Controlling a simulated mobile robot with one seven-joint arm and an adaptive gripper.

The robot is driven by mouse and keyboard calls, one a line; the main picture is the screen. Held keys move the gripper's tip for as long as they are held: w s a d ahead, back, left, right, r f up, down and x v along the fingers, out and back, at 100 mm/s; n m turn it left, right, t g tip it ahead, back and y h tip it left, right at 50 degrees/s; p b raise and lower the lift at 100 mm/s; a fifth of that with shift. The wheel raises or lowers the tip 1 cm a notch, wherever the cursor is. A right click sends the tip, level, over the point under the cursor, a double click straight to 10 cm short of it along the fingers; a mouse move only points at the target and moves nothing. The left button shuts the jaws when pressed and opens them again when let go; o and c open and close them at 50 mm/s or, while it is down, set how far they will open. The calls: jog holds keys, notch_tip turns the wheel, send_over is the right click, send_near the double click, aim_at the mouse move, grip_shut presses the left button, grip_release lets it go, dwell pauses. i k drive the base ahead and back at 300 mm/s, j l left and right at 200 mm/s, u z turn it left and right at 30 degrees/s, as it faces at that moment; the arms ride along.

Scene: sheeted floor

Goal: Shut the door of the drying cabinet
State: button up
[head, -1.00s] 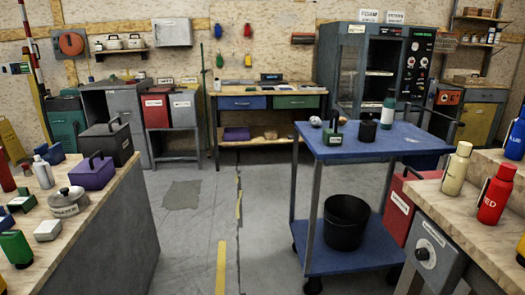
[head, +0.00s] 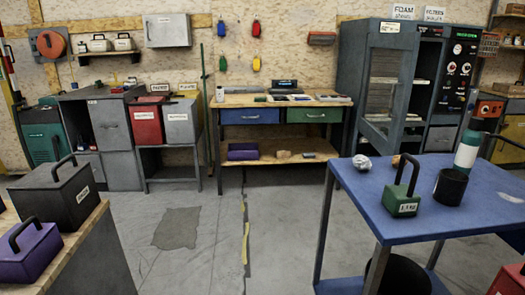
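A tall dark grey cabinet (head: 357,75) with a control panel of dials stands at the back right in the head view; I take it to be the drying cabinet, but its label is too small to read. Its glazed door (head: 383,85) appears to stand open, swung out toward me on the left side. Pale shelves (head: 413,82) show inside, to the right of the door. The blue cart hides part of the cabinet's foot. My gripper is not in view.
A blue cart (head: 345,180) stands in front of the cabinet, bearing a green weight (head: 402,205), a black cup (head: 450,186) and a bottle (head: 467,150). A workbench (head: 225,101) stands left of the cabinet. Bare floor (head: 285,235) lies left of the cart. A counter edge (head: 95,225) is at lower left.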

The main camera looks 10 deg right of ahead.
aim_at(409, 42)
jog(key=i+j+z, duration=0.15)
jog(key=i, duration=0.55)
jog(key=i+j+z, duration=0.1)
jog(key=i, duration=0.6)
jog(key=i+j+z, duration=0.2)
jog(key=i+z, duration=0.3)
jog(key=i+j+z, duration=0.95)
jog(key=i+j, duration=0.2)
jog(key=j, duration=0.15)
jog(key=i+j+z, duration=0.25)
jog(key=j, duration=0.25)
jog(key=i, duration=0.05)
